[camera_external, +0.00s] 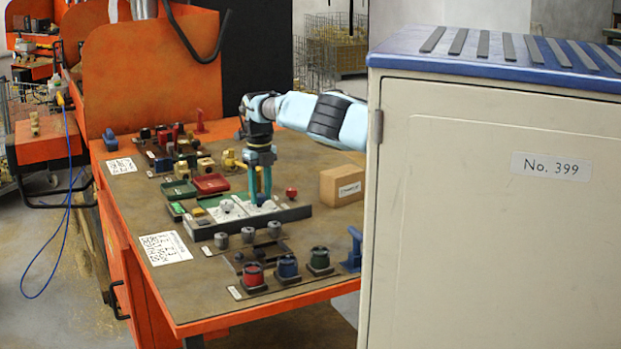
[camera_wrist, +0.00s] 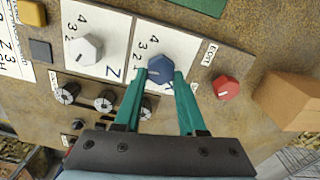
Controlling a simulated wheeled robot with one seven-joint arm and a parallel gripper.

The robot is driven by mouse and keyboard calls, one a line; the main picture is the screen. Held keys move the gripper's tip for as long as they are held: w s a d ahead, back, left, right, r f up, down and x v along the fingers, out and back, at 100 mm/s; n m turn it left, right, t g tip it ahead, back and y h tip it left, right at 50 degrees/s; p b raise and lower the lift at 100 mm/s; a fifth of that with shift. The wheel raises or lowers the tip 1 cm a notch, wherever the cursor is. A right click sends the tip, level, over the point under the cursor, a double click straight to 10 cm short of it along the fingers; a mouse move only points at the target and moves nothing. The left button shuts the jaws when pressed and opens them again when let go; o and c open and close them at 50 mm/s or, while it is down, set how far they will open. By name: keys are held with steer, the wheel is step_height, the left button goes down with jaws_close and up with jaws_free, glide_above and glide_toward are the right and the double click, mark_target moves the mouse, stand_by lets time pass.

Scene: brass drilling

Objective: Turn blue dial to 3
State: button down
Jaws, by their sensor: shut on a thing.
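The blue dial (camera_wrist: 160,69) sits on a white numbered plate (camera_wrist: 150,42) in the wrist view. My gripper (camera_wrist: 160,76) reaches down over it, with one teal finger on each side, shut on the dial. I cannot tell clearly which number the dial's mark points at. In the external view my gripper (camera_external: 260,198) stands upright over the panel, and its fingers largely hide the dial.
A white dial (camera_wrist: 89,47) is left of the blue one, and a red knob (camera_wrist: 226,87) is right. A cardboard box (camera_external: 342,186) stands right of my gripper.

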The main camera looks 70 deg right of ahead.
mark_target(259, 196)
steer(key=m, duration=0.4)
steer(key=shift+w+a, duration=0.1)
steer(key=shift+w, duration=0.05)
steer(key=shift+w+r+m, duration=0.1)
steer(key=shift+m, duration=1.8)
steer(key=shift+c, duration=2.4)
jaws_free()
step_height(259, 196, up, 11)
steer(key=b, duration=0.3)
